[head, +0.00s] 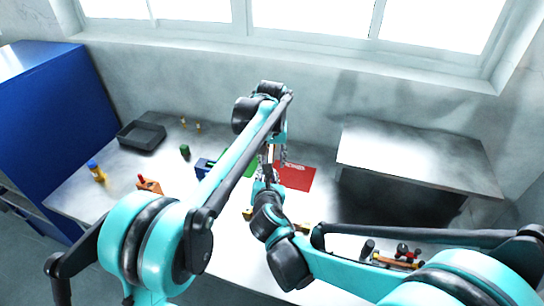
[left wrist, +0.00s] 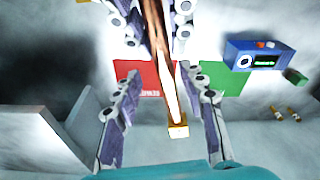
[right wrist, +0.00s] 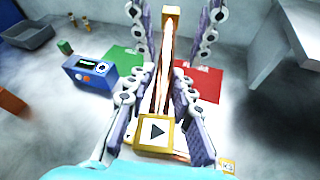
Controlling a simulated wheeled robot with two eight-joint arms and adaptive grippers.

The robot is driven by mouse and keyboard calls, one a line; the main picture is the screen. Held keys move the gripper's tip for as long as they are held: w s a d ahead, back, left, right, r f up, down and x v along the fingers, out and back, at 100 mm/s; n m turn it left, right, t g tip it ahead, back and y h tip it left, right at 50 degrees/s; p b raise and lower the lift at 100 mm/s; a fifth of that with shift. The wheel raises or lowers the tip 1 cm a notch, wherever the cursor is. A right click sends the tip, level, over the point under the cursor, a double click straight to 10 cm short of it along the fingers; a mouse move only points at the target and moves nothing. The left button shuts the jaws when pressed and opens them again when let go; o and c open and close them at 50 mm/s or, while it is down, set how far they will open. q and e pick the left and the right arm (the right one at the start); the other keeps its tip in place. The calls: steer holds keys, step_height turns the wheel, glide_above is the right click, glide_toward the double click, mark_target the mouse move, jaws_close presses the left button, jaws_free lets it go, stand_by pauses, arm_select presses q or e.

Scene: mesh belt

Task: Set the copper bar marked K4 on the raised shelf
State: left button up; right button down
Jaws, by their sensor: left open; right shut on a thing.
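My right gripper (right wrist: 160,95) is shut on a copper bar (right wrist: 158,70) with yellow end blocks. The near block shows a black triangle in the right wrist view; I read no K4 on this bar. My left gripper (left wrist: 165,95) is open, its fingers on either side of the same bar (left wrist: 165,75), with gaps visible. In the head view both grippers meet above the table's middle, and my arms hide much of the bar. The raised shelf (head: 420,155) stands at the right, its top bare. A yellow block (right wrist: 228,165) with a small, unclear label shows below the right gripper.
A red mat (head: 295,178) and a green mat (right wrist: 122,62) lie beneath the grippers, with a blue device (right wrist: 90,73) beside them. A grey tray (head: 142,135) is at the back left. Several tools (head: 400,255) lie at the front right, before the shelf.

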arm_select(q)
jaws_close()
arm_select(e)
steer(key=c, duration=1.2)
jaws_free()
steer(key=shift+a, duration=0.15)
arm_select(q)
steer(key=shift+d, duration=0.1)
arm_select(e)
steer(key=shift+s, duration=0.1)
